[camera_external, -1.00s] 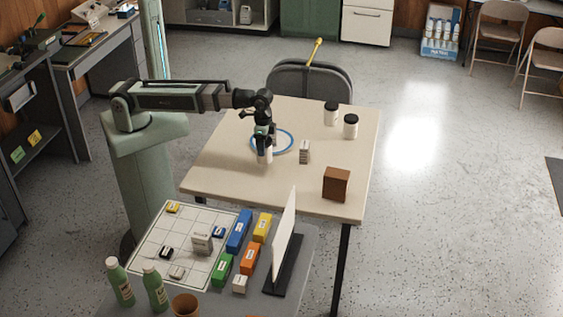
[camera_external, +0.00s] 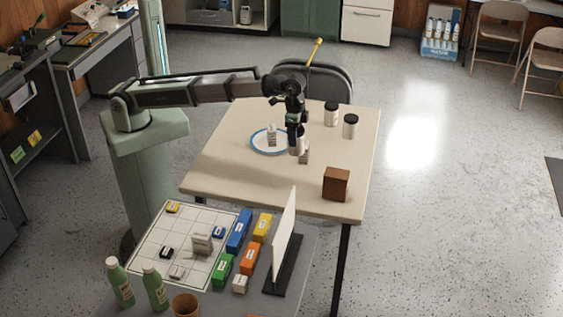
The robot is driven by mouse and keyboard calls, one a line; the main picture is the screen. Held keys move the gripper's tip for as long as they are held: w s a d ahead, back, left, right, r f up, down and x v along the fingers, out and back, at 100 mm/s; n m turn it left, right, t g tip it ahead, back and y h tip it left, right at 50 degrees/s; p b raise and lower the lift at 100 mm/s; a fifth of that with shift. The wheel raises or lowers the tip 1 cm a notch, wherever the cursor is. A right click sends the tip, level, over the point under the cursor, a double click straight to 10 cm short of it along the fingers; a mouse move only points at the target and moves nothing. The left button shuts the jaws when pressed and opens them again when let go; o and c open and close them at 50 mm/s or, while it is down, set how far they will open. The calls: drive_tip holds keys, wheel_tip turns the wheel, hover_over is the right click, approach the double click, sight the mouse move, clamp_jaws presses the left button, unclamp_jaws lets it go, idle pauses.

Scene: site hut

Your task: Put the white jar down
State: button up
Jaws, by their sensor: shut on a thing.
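My gripper (camera_external: 296,136) is shut on a white jar (camera_external: 294,148) and points down over the middle of the table, to the right of the plate. The jar shows only in part below the fingers. I cannot tell whether its base touches the table. Two other white jars with black lids, one (camera_external: 331,114) and a nearer one (camera_external: 350,126), stand upright at the table's back right.
A blue-rimmed white plate (camera_external: 256,146) bears a small labelled box (camera_external: 271,136). A similar box (camera_external: 304,157) is partly hidden by my gripper and jar. A brown block (camera_external: 336,184) stands front right. The left front of the cream table (camera_external: 230,176) is clear.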

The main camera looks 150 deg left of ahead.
drive_tip(key=w+a+r, duration=0.3)
drive_tip(key=w+a, duration=0.2)
drive_tip(key=w, duration=0.2)
drive_tip(key=w+a+r, duration=0.3)
drive_tip(key=w+a, duration=0.2)
drive_tip(key=w, duration=0.2)
drive_tip(key=shift+m, duration=0.6)
drive_tip(key=shift+s+d+f, duration=0.1)
drive_tip(key=shift+s+f, duration=0.05)
drive_tip(key=shift+f, duration=2.4)
drive_tip(key=shift+s+d+f, duration=0.1)
drive_tip(key=shift+f, duration=2.45)
drive_tip(key=shift+f, duration=0.15)
drive_tip(key=o, duration=1.3)
wheel_tip(320, 180, up, 12)
drive_tip(key=shift+r, duration=0.15)
